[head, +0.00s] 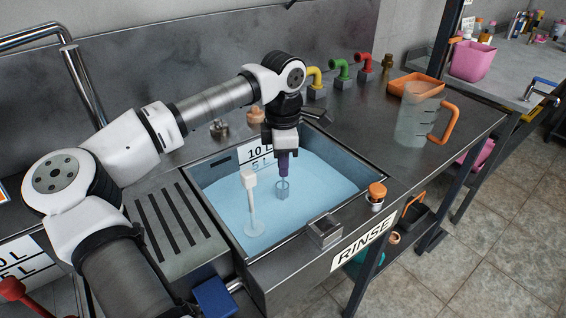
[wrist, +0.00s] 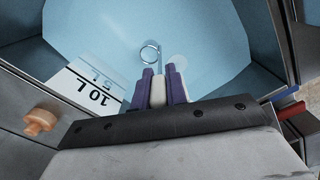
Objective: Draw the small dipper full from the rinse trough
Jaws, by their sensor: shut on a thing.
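The rinse trough (head: 372,176) is a steel basin holding pale blue liquid, with a "RINSE" label on its front. My gripper (head: 284,163) points down over it, its purple fingers shut on the small dipper (head: 283,188). The dipper's small clear cup hangs below the fingers. In the wrist view the fingers (wrist: 160,88) hold a pale handle, and the cup (wrist: 150,52) shows as a ring against the blue liquid. The cup looks upright. I cannot tell whether it is under the surface or what it holds.
A white upright piece with a round foot (head: 250,200) stands in the trough, left of the dipper. A slotted drainboard (head: 170,230) lies left. A clear jug with an orange handle (head: 415,122) stands farther right.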

